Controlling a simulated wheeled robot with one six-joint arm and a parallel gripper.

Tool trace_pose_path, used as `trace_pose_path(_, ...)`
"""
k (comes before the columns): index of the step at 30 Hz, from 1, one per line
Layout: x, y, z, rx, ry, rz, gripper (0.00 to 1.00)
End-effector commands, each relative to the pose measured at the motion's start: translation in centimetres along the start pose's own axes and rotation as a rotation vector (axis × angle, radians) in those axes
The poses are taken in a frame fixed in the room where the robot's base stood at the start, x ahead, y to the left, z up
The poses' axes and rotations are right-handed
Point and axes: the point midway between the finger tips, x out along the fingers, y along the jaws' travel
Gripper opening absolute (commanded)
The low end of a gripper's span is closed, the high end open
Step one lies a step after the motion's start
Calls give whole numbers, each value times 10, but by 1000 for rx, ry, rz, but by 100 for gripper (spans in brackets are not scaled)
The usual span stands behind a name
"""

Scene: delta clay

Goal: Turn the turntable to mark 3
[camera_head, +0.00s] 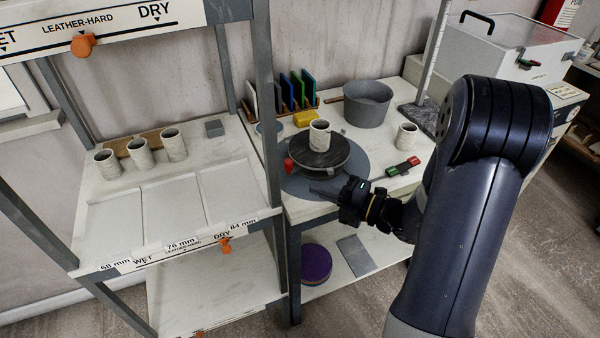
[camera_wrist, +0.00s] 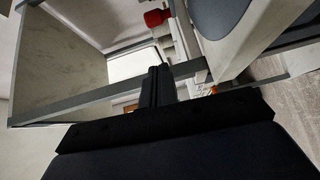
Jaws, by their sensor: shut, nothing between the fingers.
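The turntable (camera_head: 330,167) is a dark round disc on the workbench in the head view, with a grey round base (camera_head: 350,185) under it. A pale ribbed cup (camera_head: 320,135) stands upright on the disc. A red knob (camera_head: 289,165) is at the turntable's left side; a red knob also shows at the top of the wrist view (camera_wrist: 156,17). My gripper (camera_head: 318,191) is shut and empty, at the front of the turntable, pointing left. I cannot tell whether it touches the base. The turntable's mark numbers are too small to read.
A grey bucket (camera_head: 368,105), another cup (camera_head: 407,136) and a red-green tool (camera_head: 403,167) are on the bench. Coloured cards stand in a rack (camera_head: 313,104) behind the turntable. A shelf post (camera_head: 267,110) rises at left, beside a shelf with three cups (camera_head: 141,154).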

Motion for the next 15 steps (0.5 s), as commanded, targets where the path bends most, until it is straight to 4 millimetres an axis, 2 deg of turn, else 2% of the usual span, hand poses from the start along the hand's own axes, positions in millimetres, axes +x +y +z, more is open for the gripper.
trace_pose_path(8, 47, 0, 0, 0, 4, -1, 0)
trace_pose_path(15, 66, 0, 23, -1, 0, -1, 0)
